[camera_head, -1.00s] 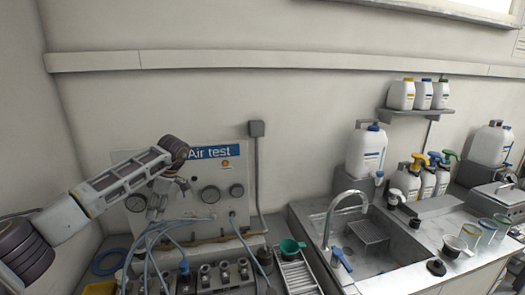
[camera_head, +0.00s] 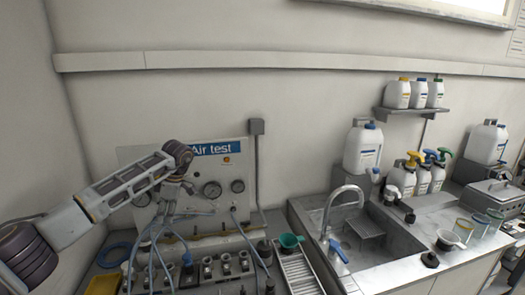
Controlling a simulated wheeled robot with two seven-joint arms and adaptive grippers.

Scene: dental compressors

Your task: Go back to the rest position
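My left arm comes in from the left and its wrist is in front of the air test panel (camera_head: 140,160). My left gripper (camera_head: 186,188) hangs below the wrist, in front of the panel and left of a round pressure gauge (camera_head: 212,189). The gripper is small and dark against the panel and hoses, so its finger opening is unclear. No held object can be made out. My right arm and gripper are out of the picture.
Blue hoses (camera_head: 158,232) run below the gripper to a block of fittings on the counter. Right are a sink with a tap (camera_head: 345,193), spray bottles (camera_head: 424,178) and a white canister (camera_head: 363,150).

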